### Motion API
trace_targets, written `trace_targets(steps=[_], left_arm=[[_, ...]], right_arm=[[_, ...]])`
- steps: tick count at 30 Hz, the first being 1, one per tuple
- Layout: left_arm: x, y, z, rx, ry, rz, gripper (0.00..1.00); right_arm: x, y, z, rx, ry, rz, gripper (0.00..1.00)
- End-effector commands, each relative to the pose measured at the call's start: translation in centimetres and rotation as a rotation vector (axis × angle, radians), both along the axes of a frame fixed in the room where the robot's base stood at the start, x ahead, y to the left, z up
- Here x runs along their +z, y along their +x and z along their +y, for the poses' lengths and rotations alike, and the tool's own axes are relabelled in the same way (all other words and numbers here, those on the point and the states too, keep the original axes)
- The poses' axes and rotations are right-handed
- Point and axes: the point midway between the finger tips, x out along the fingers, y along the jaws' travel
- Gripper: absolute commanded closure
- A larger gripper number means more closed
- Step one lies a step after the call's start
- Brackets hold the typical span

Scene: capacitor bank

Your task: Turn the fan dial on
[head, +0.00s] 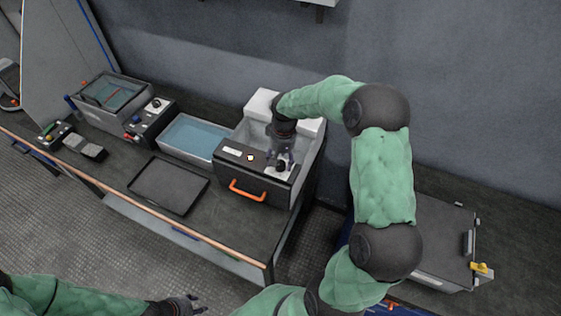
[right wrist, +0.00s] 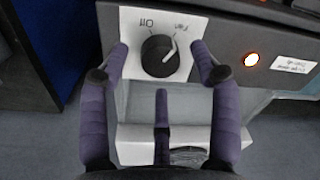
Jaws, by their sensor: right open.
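The fan dial (right wrist: 159,57) is a round black knob on a white plate with the labels "Off" and "Fan". Its white pointer mark is on the side toward "Fan". In the head view the dial (head: 281,167) sits on the top front of the grey box with the orange handle. My right gripper (head: 281,156) is over the dial from above. In the right wrist view its purple fingers (right wrist: 162,66) are open around the dial, with gaps to the knob. My left gripper (head: 190,304) is low in the head view, away from the dial, its opening unclear.
A lit round button (head: 250,158) and a label are left of the dial on the same panel. The orange handle (head: 247,190) is below. A blue-filled basin (head: 195,138), a dark tray (head: 168,184) and a control box (head: 151,121) stand to the left.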

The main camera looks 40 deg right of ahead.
Motion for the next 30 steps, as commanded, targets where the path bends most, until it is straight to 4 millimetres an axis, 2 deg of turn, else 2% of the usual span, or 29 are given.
trace_targets(steps=[9,15,21,30], left_arm=[[0.0,0.0,0.0,0.000,0.000,0.000,0.60],[0.0,0.0,0.0,0.000,0.000,0.000,0.60],[0.0,0.0,0.0,0.000,0.000,0.000,0.60],[0.0,0.0,0.0,0.000,0.000,0.000,0.60]], right_arm=[[6.3,-0.1,-0.4,0.000,-0.001,-0.004,0.37],[9.2,-0.2,-0.5,0.000,-0.001,-0.002,0.37],[10.3,-0.3,-0.6,0.000,0.001,0.000,0.37],[10.4,-0.3,-0.6,-0.001,0.001,0.001,0.37]])
